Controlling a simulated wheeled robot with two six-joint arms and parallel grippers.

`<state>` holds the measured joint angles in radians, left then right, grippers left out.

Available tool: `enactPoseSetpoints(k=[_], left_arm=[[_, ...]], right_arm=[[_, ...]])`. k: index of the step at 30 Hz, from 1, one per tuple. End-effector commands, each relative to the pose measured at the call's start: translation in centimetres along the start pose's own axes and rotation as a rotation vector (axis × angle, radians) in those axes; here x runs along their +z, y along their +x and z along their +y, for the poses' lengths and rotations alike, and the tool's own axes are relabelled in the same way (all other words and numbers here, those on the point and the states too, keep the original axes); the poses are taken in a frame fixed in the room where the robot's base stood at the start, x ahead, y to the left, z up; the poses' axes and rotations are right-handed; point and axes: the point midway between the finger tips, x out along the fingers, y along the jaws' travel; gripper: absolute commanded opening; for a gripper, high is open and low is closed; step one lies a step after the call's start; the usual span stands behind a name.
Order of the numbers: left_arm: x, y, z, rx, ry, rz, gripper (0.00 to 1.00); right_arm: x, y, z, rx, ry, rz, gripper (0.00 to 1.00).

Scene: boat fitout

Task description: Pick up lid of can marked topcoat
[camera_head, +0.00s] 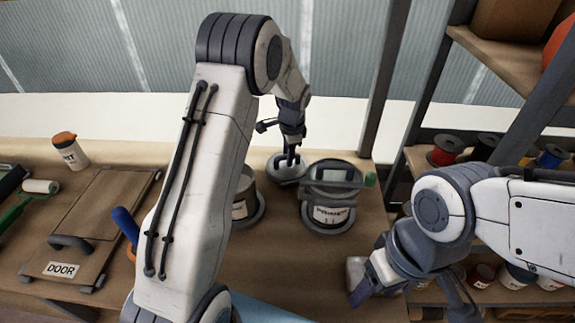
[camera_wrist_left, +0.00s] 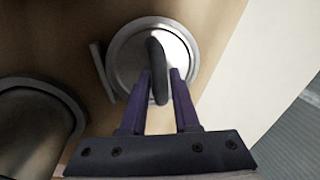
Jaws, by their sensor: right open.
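A round grey lid (camera_head: 284,171) with a dark bar handle lies on the bench behind two cans. It also shows in the left wrist view (camera_wrist_left: 190,55). My left gripper (camera_head: 291,155) is directly above this lid. In the left wrist view its two fingers (camera_wrist_left: 160,75) straddle the handle, but whether they press on it is unclear. One can (camera_head: 240,208) is partly hidden by my left arm. The other can (camera_head: 331,212) has a label too small to read surely. I cannot tell which can is marked topcoat. My right gripper is open at the lower right, beside a pale block.
A green-tipped tool (camera_head: 369,180) lies across the right can. A panel labelled DOOR (camera_head: 100,215), a white jar with an orange cap (camera_head: 70,152) and a roller (camera_head: 40,187) are on the left. Shelves with spools (camera_head: 447,150) and small jars stand at the right.

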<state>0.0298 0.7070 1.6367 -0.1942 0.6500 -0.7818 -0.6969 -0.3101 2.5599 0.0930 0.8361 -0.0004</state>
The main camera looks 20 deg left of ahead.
Motion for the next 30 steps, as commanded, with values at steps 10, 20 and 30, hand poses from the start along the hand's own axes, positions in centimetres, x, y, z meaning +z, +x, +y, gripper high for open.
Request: enactPoseSetpoints(k=[10, 20, 30], left_arm=[[0.0, 0.5, 0.0, -0.001, -0.001, 0.001, 0.1], [0.0, 0.5, 0.0, -0.001, 0.0, 0.001, 0.0], [-0.1, -4.5, -1.1, -0.006, -0.002, 0.005, 0.0]], right_arm=[[0.0, 0.0, 0.0, 0.0, 0.0, 0.0, 0.62], [0.0, 0.0, 0.0, 0.0, 0.0, 0.0, 0.62], [0.0, 0.0, 0.0, 0.0, 0.0, 0.0, 0.62]])
